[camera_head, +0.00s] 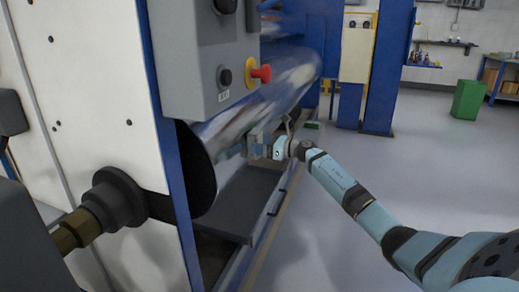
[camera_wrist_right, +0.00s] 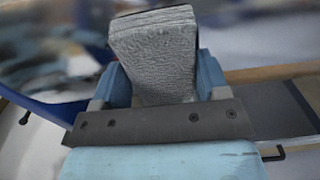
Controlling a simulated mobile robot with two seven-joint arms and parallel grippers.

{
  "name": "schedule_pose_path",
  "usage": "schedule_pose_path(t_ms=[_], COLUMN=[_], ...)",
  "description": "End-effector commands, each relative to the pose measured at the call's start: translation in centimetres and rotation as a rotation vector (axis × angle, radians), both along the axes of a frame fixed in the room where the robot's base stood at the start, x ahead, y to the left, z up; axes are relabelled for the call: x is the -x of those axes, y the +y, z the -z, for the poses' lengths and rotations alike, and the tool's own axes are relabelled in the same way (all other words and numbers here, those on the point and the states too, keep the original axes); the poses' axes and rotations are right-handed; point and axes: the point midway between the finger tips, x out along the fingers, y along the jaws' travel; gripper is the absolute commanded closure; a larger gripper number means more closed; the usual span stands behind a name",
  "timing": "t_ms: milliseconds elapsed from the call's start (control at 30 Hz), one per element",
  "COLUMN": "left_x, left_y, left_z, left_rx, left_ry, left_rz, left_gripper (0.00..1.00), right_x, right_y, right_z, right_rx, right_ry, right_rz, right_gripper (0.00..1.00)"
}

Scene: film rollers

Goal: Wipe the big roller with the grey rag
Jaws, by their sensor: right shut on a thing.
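The big roller (camera_head: 285,82) is a shiny, mirror-like metal cylinder lying in the machine, with a dark round end near me. It fills the upper background of the right wrist view, blurred (camera_wrist_right: 60,45). My right gripper (camera_head: 246,149) is at the roller's lower right side. In the right wrist view its blue fingers (camera_wrist_right: 158,78) are shut on the grey rag (camera_wrist_right: 155,50), a folded, textured pad standing out past the fingertips. I cannot tell whether the rag touches the roller. In the head view the rag is not clear. My left gripper is out of view.
A grey control box (camera_head: 210,62) with a red emergency button (camera_head: 262,74) hangs above the roller's near end. A dark tray (camera_head: 243,205) lies below the roller. A green bin (camera_head: 467,100) stands far right; the floor (camera_head: 345,235) between is clear.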

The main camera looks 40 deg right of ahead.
Motion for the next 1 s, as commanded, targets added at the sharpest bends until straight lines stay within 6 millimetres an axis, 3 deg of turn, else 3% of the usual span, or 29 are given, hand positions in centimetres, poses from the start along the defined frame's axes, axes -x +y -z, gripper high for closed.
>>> schedule_pose_path(t_ms=[33, 600, 1000], left_x=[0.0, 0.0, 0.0], left_y=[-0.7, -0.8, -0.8], left_z=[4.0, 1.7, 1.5], left_rx=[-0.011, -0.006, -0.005], left_ry=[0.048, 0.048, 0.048], left_rz=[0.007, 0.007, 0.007], left_gripper=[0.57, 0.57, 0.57], right_x=[-0.2, 1.3, 1.7], right_y=[0.1, 3.8, 4.0], right_z=[1.4, 1.2, 1.2], right_rx=[0.001, 0.000, 0.000], right_ry=[0.000, 0.000, 0.000], right_rz=[-0.001, -0.001, -0.005], right_gripper=[0.50, 0.50, 0.50])
